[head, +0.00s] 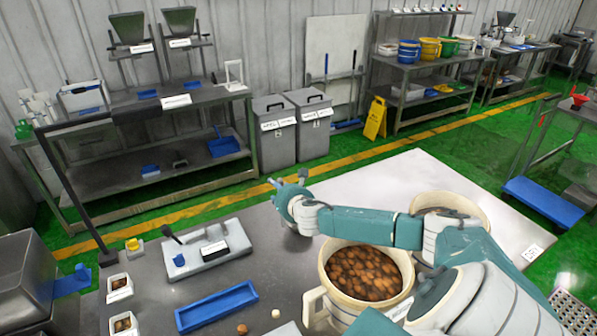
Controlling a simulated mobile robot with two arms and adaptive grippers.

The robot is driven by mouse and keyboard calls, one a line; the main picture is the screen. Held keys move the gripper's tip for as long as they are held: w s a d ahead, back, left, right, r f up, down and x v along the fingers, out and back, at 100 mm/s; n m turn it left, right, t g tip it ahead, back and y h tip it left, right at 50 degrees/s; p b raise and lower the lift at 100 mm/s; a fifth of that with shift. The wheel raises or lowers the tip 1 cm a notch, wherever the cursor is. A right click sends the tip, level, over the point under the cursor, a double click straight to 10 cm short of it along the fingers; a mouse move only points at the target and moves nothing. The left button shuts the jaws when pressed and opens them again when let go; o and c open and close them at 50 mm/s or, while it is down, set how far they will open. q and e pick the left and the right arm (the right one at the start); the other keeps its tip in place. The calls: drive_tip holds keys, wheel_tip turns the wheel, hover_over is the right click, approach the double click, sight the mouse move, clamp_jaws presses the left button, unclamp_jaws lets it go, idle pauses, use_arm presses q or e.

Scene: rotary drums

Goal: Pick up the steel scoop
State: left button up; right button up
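I cannot make out the steel scoop for certain. A dark-handled tool (172,236) leans at the left end of a grey flat stand (208,251) on the near table, and its metal part is not clear. My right arm reaches in from the lower right across the table. Its gripper (287,180) is over the table's far edge, to the right of the grey stand and apart from it. My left gripper is not in view.
A cream bucket of brown nuts (325,272) stands under my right arm; another cream bucket (475,203) is partly hidden behind it. A blue tray (216,306), small labelled cups (119,287) and a yellow-topped item (133,245) are at the left. The table (370,178) is bare beyond the arm.

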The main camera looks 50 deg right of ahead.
clamp_jaws()
